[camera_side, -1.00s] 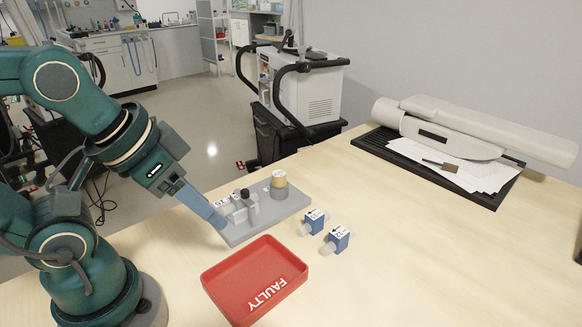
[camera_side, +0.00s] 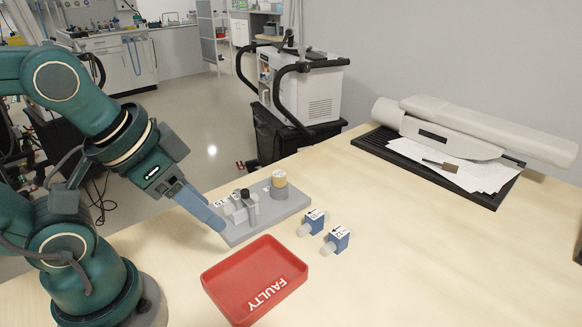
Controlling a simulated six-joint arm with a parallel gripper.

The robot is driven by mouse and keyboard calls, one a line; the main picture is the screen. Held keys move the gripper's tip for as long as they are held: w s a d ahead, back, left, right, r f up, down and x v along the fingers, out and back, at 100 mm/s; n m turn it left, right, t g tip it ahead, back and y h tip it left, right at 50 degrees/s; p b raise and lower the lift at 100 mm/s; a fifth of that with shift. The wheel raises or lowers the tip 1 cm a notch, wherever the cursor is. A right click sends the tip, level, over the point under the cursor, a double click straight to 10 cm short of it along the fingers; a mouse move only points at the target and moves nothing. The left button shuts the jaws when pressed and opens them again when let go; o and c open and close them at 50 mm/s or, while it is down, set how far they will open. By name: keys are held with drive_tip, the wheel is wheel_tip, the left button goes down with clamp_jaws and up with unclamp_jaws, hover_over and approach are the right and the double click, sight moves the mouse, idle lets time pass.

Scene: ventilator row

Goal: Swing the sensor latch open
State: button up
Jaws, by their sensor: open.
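The grey sensor block (camera_side: 268,221) lies on the table at the centre. On it are light latch parts (camera_side: 240,209) with a black knob (camera_side: 244,192), and a round grey post with a tan top (camera_side: 279,184) at its right end. My gripper (camera_side: 218,226) is open, its blue-grey fingers pointing down at the left end of the block. The fingertips look very close to the latch parts; I cannot tell whether they touch. The fingers partly hide the block's left end, and the latch's exact position is too small to make out.
A red tray marked FAULTY (camera_side: 254,279) stands in front of the block. Two blue-and-white sensors (camera_side: 312,222) (camera_side: 336,240) lie to its right. A black mat (camera_side: 480,190) with papers and a pale device is at the back right. The table's right front is clear.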

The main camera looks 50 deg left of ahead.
drive_tip(key=m, duration=0.1)
drive_tip(key=m+g, duration=0.4)
drive_tip(key=m, duration=0.4)
approach(245, 190)
drive_tip(key=f, duration=0.1)
drive_tip(key=w+f+g, duration=0.1)
drive_tip(key=shift+w+d+f, duration=0.15)
drive_tip(key=shift+w+f, duration=0.05)
drive_tip(key=shift+f, duration=0.2)
drive_tip(key=shift+s+f+g, duration=0.1)
drive_tip(key=shift+f+g, duration=0.2)
drive_tip(key=shift+f, duration=2.5)
